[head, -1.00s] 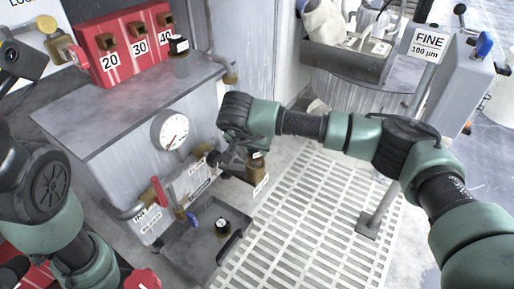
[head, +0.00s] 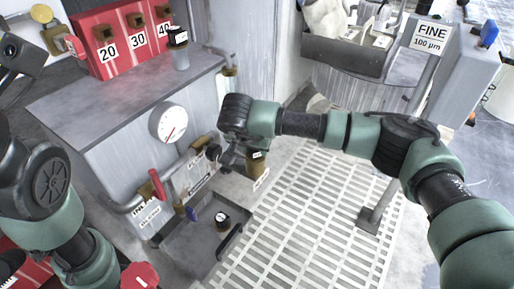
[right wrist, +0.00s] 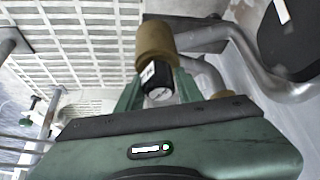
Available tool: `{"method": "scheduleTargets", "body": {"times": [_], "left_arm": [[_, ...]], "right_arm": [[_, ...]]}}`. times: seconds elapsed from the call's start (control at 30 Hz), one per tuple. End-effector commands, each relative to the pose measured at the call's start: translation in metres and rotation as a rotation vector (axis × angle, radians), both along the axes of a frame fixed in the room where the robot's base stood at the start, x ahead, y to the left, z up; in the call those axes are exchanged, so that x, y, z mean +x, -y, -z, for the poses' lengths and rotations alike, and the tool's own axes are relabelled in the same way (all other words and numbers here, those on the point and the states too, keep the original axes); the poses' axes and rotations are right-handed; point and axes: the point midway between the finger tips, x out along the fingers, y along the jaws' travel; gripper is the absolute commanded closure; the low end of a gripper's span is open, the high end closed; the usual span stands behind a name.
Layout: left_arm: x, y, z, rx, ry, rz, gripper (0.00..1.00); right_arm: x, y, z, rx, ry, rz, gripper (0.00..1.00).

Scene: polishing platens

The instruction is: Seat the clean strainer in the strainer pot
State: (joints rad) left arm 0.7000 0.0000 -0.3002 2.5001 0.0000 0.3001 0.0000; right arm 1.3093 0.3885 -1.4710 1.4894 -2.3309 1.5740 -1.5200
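My right gripper (right wrist: 159,80) has its two green fingers on either side of a black cap with a white label (right wrist: 158,92), apparently the top of a strainer. In the head view this cap (head: 258,154) is at the top of a brass pot (head: 255,166), which I take for the strainer pot. The pot also shows just beyond the cap in the right wrist view (right wrist: 156,42). The strainer's body is hidden, so I cannot tell how deep it sits. My left arm shows at the left edge, but its gripper is out of view.
Another black-capped piece (head: 222,217) stands in the grey tray (head: 186,250). A grey black-lidded jar (head: 180,58) stands on the tank (head: 120,100). White grating (head: 310,220) lies to the right.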

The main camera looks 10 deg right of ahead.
Motion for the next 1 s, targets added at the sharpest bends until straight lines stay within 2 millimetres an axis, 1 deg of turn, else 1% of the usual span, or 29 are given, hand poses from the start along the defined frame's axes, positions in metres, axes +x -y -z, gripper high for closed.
{"method": "scheduleTargets", "body": {"times": [0.03,0.07,0.4,0.47,0.57,0.7,0.8,0.9,1.0], "left_arm": [[0.0,0.0,0.0,0.0,0.0,0.0,0.48],[0.0,0.0,0.0,0.0,0.0,0.0,0.48],[0.0,0.0,-0.002,0.0,0.0,0.0,0.48],[0.0,0.0,-0.007,0.0,-0.001,0.0,0.48],[0.001,0.0,-0.018,0.0,-0.002,0.0,0.48],[0.001,0.0,-0.037,0.0,-0.002,0.0,0.48],[0.0,0.0,-0.047,0.0,0.0,0.0,0.48],[0.0,0.0,-0.053,0.001,0.001,0.0,0.48],[0.0,0.0,-0.056,0.0,0.002,0.0,0.48]], "right_arm": [[0.0,0.001,0.0,-0.002,-0.001,0.001,0.46],[0.0,0.001,0.0,-0.002,-0.001,0.001,0.4],[-0.001,0.0,-0.002,-0.001,-0.002,0.001,0.4],[-0.003,-0.001,-0.008,-0.001,-0.001,0.0,0.4],[-0.008,-0.003,-0.022,0.0,0.0,-0.001,0.4],[-0.02,-0.008,-0.044,-0.001,0.0,-0.002,0.4],[-0.028,-0.011,-0.056,0.0,0.0,-0.001,0.4],[-0.034,-0.013,-0.065,-0.001,-0.001,0.0,0.4],[-0.037,-0.014,-0.068,-0.001,-0.001,0.002,0.4]]}}
